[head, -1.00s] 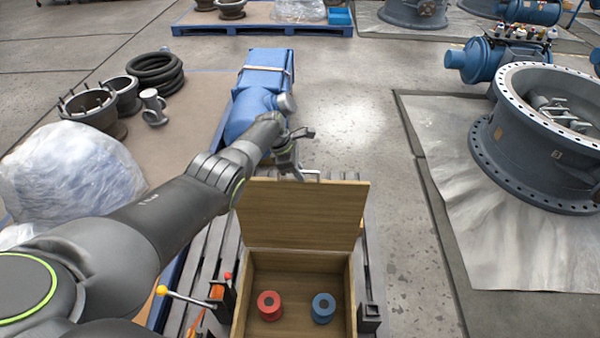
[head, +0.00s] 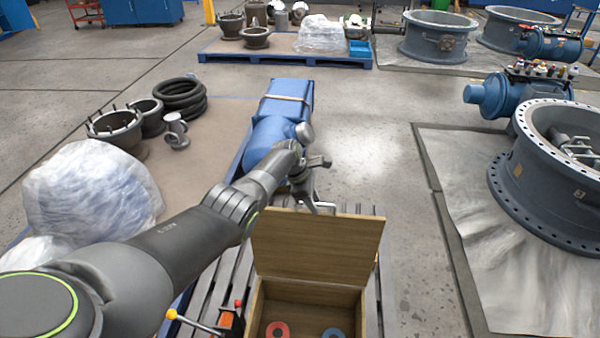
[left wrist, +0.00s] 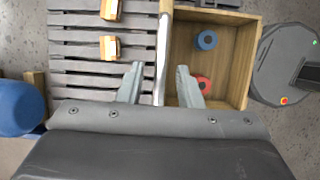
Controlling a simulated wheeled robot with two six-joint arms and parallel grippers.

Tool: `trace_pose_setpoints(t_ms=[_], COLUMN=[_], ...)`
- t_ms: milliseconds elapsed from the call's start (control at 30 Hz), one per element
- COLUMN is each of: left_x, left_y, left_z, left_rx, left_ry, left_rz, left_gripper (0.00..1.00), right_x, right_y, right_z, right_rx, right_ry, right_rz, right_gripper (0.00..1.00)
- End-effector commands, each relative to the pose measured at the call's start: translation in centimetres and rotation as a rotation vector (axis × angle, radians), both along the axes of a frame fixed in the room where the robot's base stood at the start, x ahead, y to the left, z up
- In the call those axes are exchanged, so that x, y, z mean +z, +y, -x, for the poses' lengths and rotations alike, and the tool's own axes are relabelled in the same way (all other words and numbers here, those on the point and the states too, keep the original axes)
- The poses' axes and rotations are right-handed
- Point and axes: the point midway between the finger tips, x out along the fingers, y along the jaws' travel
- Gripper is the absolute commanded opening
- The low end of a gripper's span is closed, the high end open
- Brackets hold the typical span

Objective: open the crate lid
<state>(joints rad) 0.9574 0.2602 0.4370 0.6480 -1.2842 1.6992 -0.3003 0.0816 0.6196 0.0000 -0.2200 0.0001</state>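The wooden crate (head: 258,304) stands open, its brown lid (head: 316,246) raised steeply at the far side. In the left wrist view the lid shows nearly edge-on as a thin pale strip (left wrist: 163,55) beside the open crate (left wrist: 252,60). My left gripper (head: 318,207) is at the lid's upper edge in the head view. In the left wrist view its two fingers (left wrist: 160,84) are spread, with the lid's edge in the gap between them. I cannot tell whether either finger touches it. My right gripper is in neither view.
A red spool (head: 278,330) and a blue spool (head: 333,333) lie in the crate. The crate stands on a slatted surface (left wrist: 75,48). A lever with a yellow knob (head: 172,314) is left of it. A large flanged valve body (head: 545,170) stands at right.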

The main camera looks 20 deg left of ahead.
Motion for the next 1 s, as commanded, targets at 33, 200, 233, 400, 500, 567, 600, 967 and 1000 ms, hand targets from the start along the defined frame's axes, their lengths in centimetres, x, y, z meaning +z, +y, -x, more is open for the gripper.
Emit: trace_pose_setpoints(t_ms=[33, 200, 233, 400, 500, 567, 600, 967, 1000], left_x=[1.2, 3.5, 3.9, 6.2, 7.8, 8.9, 9.5, 14.1, 14.3], left_y=[0.3, 1.3, 1.5, 2.4, 3.1, 3.5, 3.7, 5.4, 5.4], left_z=[0.1, 0.4, 0.5, 0.9, 1.2, 1.4, 1.5, 2.3, 2.3], left_rx=[0.001, 0.001, 0.0, 0.0, 0.001, 0.0, 0.0, 0.0, -0.001], left_ry=[-0.002, -0.004, -0.003, -0.004, -0.004, -0.004, -0.005, -0.001, -0.001], left_rz=[0.0, -0.001, -0.002, -0.002, -0.002, -0.002, -0.003, 0.0, 0.0], left_gripper=[0.32, 0.32, 0.32, 0.32, 0.32, 0.32, 0.32, 0.32, 0.32], right_x=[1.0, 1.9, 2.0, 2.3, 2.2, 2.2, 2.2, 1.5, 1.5], right_y=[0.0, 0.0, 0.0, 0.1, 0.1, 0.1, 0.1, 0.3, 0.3], right_z=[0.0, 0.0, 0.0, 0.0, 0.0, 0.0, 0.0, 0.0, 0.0], right_rx=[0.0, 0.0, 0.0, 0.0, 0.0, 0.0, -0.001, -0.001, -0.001], right_ry=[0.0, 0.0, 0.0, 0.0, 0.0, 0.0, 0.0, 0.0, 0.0], right_rz=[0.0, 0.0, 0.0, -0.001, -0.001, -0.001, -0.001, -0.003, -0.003], right_gripper=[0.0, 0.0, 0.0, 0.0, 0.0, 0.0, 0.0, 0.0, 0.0])
